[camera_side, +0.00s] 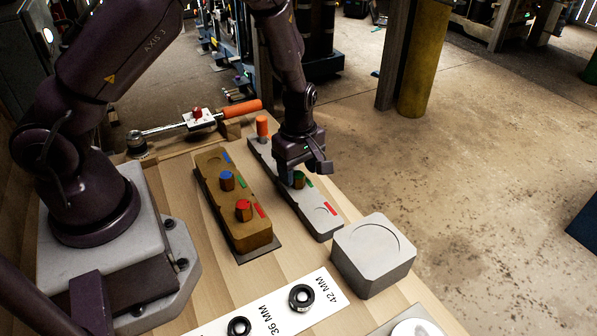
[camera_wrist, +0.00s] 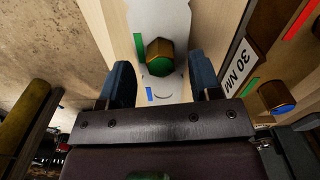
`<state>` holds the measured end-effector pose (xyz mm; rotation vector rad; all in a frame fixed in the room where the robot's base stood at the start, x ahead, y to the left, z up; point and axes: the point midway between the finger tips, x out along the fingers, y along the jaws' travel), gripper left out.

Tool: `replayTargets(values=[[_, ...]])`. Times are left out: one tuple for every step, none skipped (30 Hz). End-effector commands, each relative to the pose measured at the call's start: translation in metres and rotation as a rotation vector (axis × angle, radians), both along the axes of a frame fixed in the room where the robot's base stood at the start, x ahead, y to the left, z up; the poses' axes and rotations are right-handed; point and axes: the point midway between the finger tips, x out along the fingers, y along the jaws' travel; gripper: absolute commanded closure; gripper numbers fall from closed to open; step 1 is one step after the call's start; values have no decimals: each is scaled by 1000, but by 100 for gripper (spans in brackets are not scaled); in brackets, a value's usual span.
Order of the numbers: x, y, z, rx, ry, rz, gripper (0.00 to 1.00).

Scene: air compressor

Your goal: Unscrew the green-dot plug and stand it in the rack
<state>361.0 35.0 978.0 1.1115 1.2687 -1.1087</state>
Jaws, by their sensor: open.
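The green-dot plug (camera_side: 299,179), a bronze hex plug with a green top, stands upright in the long grey block beside a green mark. In the wrist view the plug (camera_wrist: 160,54) lies just ahead of the fingertips, roughly centred between them. My gripper (camera_side: 303,168) is open above it; in the wrist view the fingers (camera_wrist: 161,74) stand either side with gaps. The grey block (camera_side: 318,223) has an empty round recess by its red mark and another by a blue mark. Which block is the rack I cannot tell for sure.
A brown block (camera_side: 258,238) to the left holds a blue-dot plug (camera_side: 227,180) and a red-dot plug (camera_side: 244,210). An orange peg (camera_side: 262,127) stands at the grey block's far end. A grey cube (camera_side: 375,265), a socket strip (camera_side: 270,312) and an orange-handled wrench (camera_side: 241,108) lie around.

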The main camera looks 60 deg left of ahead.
Motion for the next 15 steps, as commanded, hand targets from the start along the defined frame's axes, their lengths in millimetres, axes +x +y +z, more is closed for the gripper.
replayTargets(values=[[0,0,5,-1,-2,0,42],[0,0,7,0,-2,0,42],[0,0,10,0,-2,0,42],[0,0,13,0,-2,0,42],[0,0,15,-1,-2,0,42],[0,0,18,-1,-1,0,42],[0,0,21,-1,-1,0,42],[0,0,23,0,-2,0,42],[0,0,27,0,-2,0,42],[0,0,29,0,-1,-1,42],[0,0,30,0,0,0,42],[0,0,33,-1,0,1,42],[0,0,34,0,0,1,42],[0,0,35,0,0,1,42],[0,0,36,0,0,1,42]])
